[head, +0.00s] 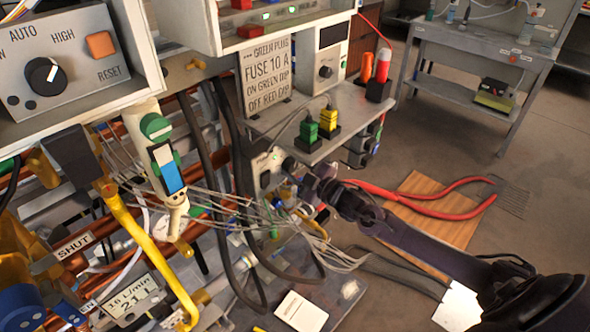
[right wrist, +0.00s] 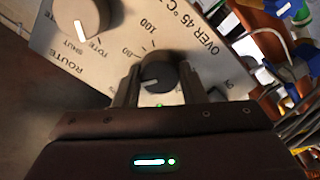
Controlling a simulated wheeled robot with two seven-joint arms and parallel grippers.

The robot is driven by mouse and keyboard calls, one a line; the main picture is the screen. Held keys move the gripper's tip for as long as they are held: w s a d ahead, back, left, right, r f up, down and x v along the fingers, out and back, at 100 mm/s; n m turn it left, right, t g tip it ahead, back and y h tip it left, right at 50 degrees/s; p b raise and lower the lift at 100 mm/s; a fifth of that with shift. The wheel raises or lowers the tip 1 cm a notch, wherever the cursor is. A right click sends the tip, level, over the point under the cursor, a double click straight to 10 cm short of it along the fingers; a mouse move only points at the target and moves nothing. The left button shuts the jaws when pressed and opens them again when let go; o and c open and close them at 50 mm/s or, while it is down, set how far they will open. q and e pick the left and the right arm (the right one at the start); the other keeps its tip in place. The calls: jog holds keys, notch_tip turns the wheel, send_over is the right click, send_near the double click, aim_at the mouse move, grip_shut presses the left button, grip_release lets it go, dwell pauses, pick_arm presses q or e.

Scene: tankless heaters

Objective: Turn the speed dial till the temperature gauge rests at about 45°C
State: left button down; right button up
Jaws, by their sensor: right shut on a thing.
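A dark dial (right wrist: 158,74) with a pale pointer mark sits on a pale panel (right wrist: 195,45) in the right wrist view. The marks 80 and 100 and the words "OVER 45 °C" are printed near it. My right gripper (right wrist: 157,82) is shut on this dial, one finger on each side. In the head view my right gripper (head: 300,171) reaches in from the right to a pale control box (head: 265,168) under the grey shelf; the dial is hidden there. A small display (head: 140,300) at lower left reads about 16 L/min and 21. I cannot make out a temperature gauge for certain. My left gripper is not in view.
A second knob (right wrist: 85,18), labelled ROUTE, is beside the held dial. Thin cables (head: 230,205) hang in front of the pipes. Green and yellow plugs (head: 309,130) stand on the shelf (head: 290,145) above my gripper.

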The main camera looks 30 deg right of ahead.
jog(key=shift+n, duration=0.4)
jog(key=o, duration=1)
jog(key=v, duration=0.7)
jog(key=shift+s+d, duration=0.15)
jog(key=shift+s, duration=0.25)
